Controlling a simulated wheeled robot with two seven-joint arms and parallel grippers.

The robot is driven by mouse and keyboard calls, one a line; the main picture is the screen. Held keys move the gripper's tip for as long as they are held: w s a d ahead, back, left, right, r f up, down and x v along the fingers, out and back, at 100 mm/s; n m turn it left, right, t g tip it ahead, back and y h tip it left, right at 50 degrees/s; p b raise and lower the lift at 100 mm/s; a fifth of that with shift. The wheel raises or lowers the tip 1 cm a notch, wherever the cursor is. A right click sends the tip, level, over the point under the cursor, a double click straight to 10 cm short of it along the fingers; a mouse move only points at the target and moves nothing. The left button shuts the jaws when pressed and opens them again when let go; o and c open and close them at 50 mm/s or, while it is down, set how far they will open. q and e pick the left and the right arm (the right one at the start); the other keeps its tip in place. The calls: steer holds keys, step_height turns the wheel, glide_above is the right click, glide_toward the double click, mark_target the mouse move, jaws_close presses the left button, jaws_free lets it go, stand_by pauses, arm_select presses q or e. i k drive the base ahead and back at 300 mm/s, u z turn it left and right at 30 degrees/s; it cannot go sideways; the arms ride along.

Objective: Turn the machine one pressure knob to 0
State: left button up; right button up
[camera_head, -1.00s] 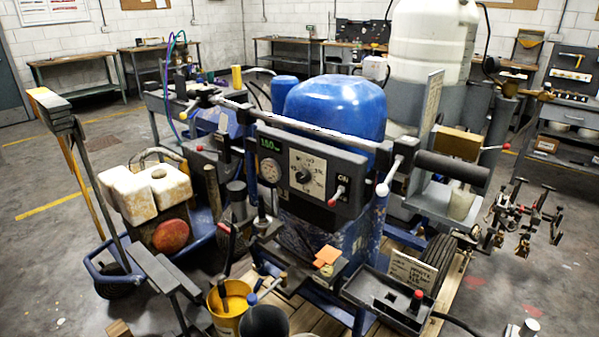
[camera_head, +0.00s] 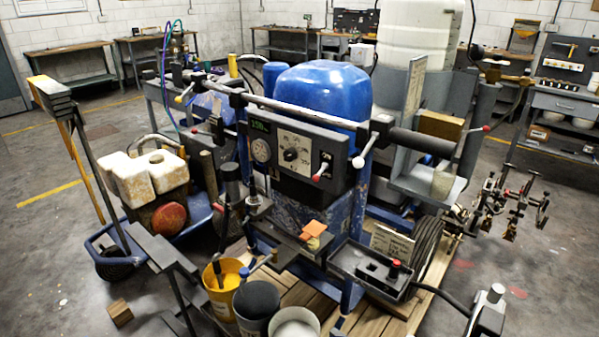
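The line striper stands in the middle of the view, with a blue rounded cover (camera_head: 322,92) on top. Its dark control panel (camera_head: 268,183) faces me. On the panel, a black pressure knob (camera_head: 290,155) sits at the centre of a pale dial plate (camera_head: 294,142) with marks around it. I cannot make out where the knob points. A round gauge (camera_head: 261,149) is left of the dial, under a small green lit display (camera_head: 260,127) whose digits I cannot read surely. A red-tipped toggle lever (camera_head: 321,172) is at the panel's right.
A handlebar (camera_head: 290,109) crosses above the panel. Below are a black tray (camera_head: 345,262), a yellow paint bucket (camera_head: 228,275) and a dark bucket (camera_head: 256,303). A blue cart with pale containers (camera_head: 160,172) stands left. Open floor (camera_head: 50,270) lies at lower left.

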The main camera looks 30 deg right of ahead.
mark_target(290, 155)
steer(key=k, duration=0.95)
steer(key=u, duration=0.85)
steer(key=i, duration=1.15)
steer(key=z, duration=0.5)
steer(key=i, duration=0.95)
steer(key=z, duration=0.9)
